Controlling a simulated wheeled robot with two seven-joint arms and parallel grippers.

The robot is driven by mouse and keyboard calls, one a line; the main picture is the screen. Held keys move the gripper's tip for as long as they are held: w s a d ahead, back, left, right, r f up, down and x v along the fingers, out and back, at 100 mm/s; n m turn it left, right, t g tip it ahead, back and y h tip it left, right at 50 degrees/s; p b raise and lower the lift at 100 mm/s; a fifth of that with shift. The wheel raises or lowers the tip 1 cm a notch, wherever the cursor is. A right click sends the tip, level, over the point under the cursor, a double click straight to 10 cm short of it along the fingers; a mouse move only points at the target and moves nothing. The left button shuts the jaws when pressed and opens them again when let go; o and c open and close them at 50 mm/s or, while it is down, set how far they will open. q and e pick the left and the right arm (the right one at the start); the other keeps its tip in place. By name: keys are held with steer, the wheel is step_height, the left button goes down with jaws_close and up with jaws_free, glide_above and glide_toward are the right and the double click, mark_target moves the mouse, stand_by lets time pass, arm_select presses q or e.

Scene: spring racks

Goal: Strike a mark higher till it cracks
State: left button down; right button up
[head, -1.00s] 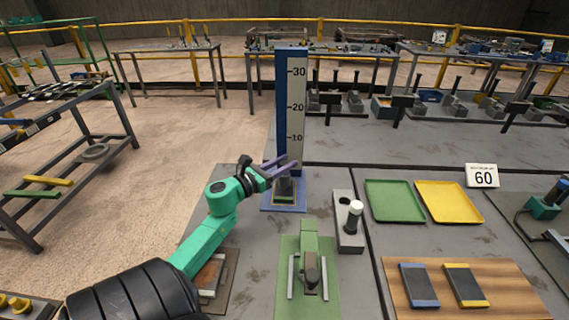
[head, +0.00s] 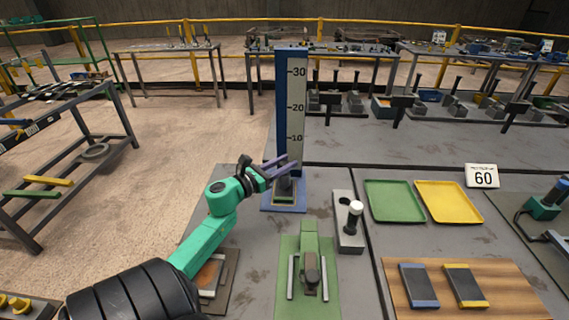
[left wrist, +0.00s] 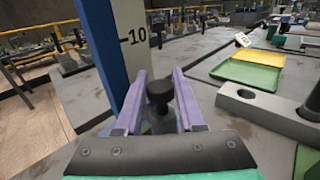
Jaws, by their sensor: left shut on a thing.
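A tall blue post (head: 281,110) with a pale scale (head: 297,105) marked 10, 20 and 30 stands upright on a blue-edged base (head: 284,206). My left gripper (head: 292,168) is at the foot of the post, below the 10 mark. In the left wrist view its purple fingers (left wrist: 160,100) are on either side of a dark round-topped knob (left wrist: 159,92), and they are shut on it. A sign reading 60 (head: 483,177) stands at the right. My right gripper is not in view.
A grey holder (head: 348,238) carries a white-topped dark rod (head: 353,216). A green fixture (head: 309,245) stands in front. Green (head: 394,203) and yellow (head: 448,203) trays are right, above a wooden board (head: 520,290) with two dark plates. Bare bench lies between.

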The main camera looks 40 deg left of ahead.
arm_select(q)
step_height(320, 180, up, 20)
steer(key=p, duration=1.2)
steer(key=c, duration=0.5)
jaws_free()
steer(key=s+b, duration=0.1)
steer(key=s, duration=0.4)
steer(key=s+a+b, duration=0.1)
steer(key=s+b, duration=0.1)
steer(key=s, duration=0.2)
steer(key=s+b, duration=0.1)
steer(key=s, duration=0.4)
steer(key=shift+s+a+b, duration=0.15)
steer(key=shift+s+b, duration=0.15)
